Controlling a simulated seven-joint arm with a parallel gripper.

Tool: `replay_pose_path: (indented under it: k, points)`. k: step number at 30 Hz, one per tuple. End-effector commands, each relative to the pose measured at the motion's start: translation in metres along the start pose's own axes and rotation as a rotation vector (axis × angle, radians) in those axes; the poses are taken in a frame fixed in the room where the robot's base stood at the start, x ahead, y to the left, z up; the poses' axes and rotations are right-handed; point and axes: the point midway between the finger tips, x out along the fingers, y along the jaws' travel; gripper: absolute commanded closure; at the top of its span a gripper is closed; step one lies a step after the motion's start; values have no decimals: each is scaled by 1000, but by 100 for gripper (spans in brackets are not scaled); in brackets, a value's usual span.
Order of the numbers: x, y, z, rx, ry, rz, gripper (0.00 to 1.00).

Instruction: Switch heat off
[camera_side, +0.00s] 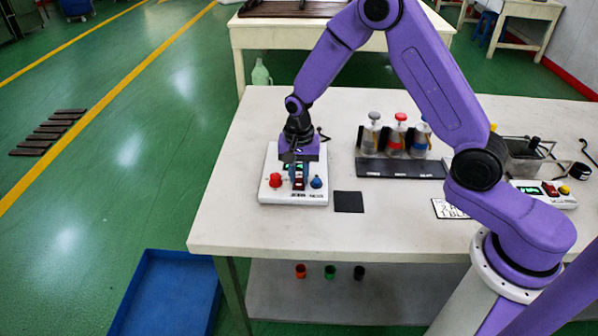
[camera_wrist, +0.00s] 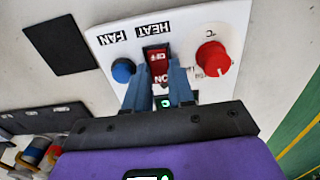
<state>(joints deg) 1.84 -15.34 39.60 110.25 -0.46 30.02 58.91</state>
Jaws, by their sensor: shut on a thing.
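The white heat control box (camera_side: 266,192) sits at the left of the table. It carries a red knob (camera_side: 275,180) and a blue knob (camera_side: 317,182), with a red rocker switch (camera_wrist: 157,60) between them under the word HEAT. In the wrist view the red knob (camera_wrist: 212,60) is right of the switch and the blue knob (camera_wrist: 123,70) is left. My gripper (camera_wrist: 159,72) points down at the box, its two blue fingers shut on the red switch from either side. In the side view my gripper (camera_side: 299,180) partly covers the switch. A green-lit display shows partly between the fingers.
A black square mat (camera_side: 348,202) lies right of the box. A dark rack (camera_side: 402,168) with three capped bottles stands behind it to the right. A second control box (camera_side: 545,196) and a metal container (camera_side: 525,157) are at far right.

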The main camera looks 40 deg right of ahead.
Motion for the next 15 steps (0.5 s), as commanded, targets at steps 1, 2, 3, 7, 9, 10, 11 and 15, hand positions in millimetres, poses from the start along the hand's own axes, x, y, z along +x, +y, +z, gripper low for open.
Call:
replay_pose_path:
  k: [1, 2, 3, 7, 9, 10, 11, 15]
  points:
    - [0, 1, -1, 1, 3, 0, 100]
    - [0, 1, -1, 2, 4, 0, 100]
    - [0, 1, -1, 2, 4, 0, 100]
    - [0, 1, -1, 2, 4, 0, 100]
    - [0, 1, -1, 2, 3, 0, 73]
    - [0, 1, -1, 2, 3, 0, 66]
    - [0, 0, -1, 2, 3, 0, 66]
    - [0, 0, -1, 1, 3, 0, 66]
